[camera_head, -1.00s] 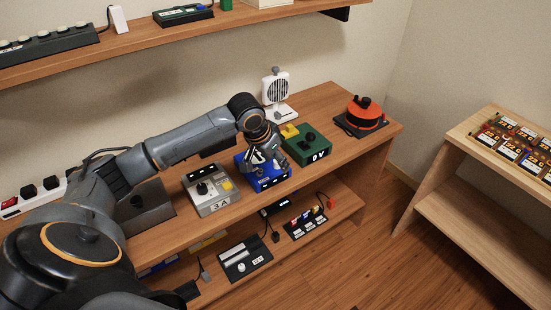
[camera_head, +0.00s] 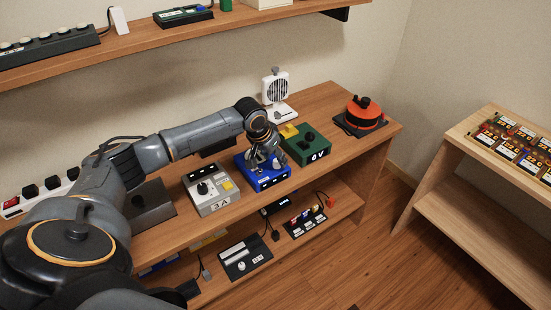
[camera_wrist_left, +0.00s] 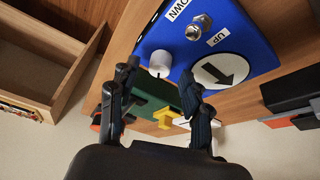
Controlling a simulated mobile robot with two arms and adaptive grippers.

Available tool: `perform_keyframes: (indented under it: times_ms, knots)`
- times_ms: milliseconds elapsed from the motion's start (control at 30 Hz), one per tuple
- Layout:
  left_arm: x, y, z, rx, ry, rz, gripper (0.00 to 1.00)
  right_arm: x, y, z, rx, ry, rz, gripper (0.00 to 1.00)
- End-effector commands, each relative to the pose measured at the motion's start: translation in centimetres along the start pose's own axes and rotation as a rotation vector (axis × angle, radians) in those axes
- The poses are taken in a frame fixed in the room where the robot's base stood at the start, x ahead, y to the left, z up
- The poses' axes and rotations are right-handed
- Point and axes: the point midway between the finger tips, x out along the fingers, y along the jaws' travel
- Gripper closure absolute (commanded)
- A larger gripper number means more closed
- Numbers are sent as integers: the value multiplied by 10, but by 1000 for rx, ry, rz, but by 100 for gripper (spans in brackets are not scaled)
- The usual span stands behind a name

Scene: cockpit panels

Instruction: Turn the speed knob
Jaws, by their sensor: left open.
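The blue box (camera_head: 262,180) stands on the table under my left gripper (camera_head: 266,160). In the left wrist view the blue box (camera_wrist_left: 240,38) carries a white round knob (camera_wrist_left: 159,62), a metal toggle switch with UP and DOWN labels (camera_wrist_left: 198,28) and a white disc with a black arrow (camera_wrist_left: 222,70). No speed label is readable. My left gripper (camera_wrist_left: 160,76) is open, with one finger on each side of the white knob in that view; I cannot tell whether they touch it. In the head view the gripper hides the knob. My right gripper is not in view.
A grey box (camera_head: 210,190) marked 3A stands left of the blue box, and a green box (camera_head: 306,145) marked 0V stands right of it. Behind are a white fan (camera_head: 277,92) and an orange reel (camera_head: 362,115). A wall shelf (camera_head: 200,38) runs above.

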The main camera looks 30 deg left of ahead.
Motion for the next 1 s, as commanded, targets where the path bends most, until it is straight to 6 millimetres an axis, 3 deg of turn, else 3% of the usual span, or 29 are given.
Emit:
perform_keyframes:
  times_ms: [200,467,700,1000]
  knots:
    - [15,0,0,0,1,0,52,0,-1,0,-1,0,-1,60]
    - [16,0,0,0,2,0,52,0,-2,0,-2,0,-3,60]
    - [16,0,0,0,1,-1,99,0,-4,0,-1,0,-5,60]
    - [14,0,-1,-16,1,-8,100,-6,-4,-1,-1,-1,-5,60]
